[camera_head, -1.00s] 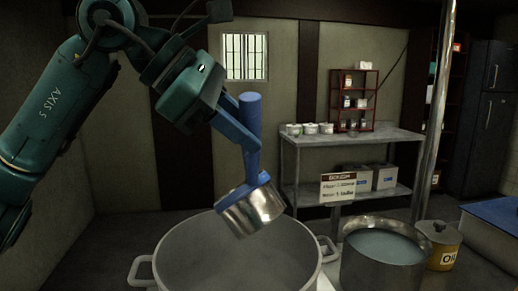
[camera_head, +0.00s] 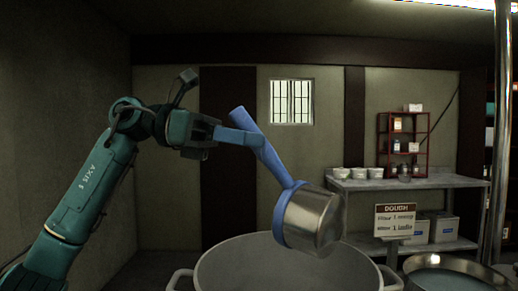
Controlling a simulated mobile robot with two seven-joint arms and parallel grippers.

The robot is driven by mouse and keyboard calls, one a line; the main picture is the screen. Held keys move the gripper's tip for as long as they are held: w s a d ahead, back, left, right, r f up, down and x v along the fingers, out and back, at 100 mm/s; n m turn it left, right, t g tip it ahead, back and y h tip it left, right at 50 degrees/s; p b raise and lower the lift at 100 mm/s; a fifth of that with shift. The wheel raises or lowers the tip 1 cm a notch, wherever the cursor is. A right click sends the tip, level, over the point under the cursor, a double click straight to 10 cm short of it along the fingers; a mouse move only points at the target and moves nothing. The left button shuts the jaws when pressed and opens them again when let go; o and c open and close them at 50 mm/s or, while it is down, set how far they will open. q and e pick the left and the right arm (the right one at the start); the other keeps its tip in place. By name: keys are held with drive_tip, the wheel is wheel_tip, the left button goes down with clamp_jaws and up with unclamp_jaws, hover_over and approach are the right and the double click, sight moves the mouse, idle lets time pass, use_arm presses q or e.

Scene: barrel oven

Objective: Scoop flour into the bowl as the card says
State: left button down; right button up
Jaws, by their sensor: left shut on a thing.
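My left gripper (camera_head: 236,137) is shut on the blue handle of a scoop (camera_head: 314,219). The scoop has a metal cup with a blue band and is tilted, above the big pale bowl (camera_head: 222,262). What is inside the cup is hidden. The bowl is wide with side handles, and its bottom is out of view. The card (camera_head: 395,220) stands to the right; it is headed DOUGH, with a flour line that seems to read 1 and a second line that seems to read 1 ladle. No flour can be made out. My right gripper is not in view.
A metal pot (camera_head: 452,275) of liquid stands right of the bowl, cut by the frame edge. A metal pole (camera_head: 498,150) rises at the right. A metal shelf table (camera_head: 430,184) with small white bowls and a red rack (camera_head: 402,142) stands behind.

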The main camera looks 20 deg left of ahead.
use_arm(q)
drive_tip(key=shift+w+a+f+n+t+h+b, duration=0.2)
drive_tip(key=shift+a+f+n+h+b, duration=0.15)
drive_tip(key=shift+a+f+h+b, duration=0.35)
drive_tip(key=shift+w+a+f+n+t+h+b, duration=0.15)
drive_tip(key=shift+w+a+f+n+h+b, duration=0.3)
drive_tip(key=shift+b, duration=0.45)
drive_tip(key=shift+a+f+n+t+h+b, duration=0.15)
drive_tip(key=shift+a+f+n+h+b, duration=0.2)
drive_tip(key=shift+a+b, duration=0.4)
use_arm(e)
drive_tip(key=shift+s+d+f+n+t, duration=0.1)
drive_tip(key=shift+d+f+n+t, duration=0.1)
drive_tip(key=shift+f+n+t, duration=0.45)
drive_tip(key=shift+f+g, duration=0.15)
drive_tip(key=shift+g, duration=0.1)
use_arm(q)
drive_tip(key=shift+r, duration=0.1)
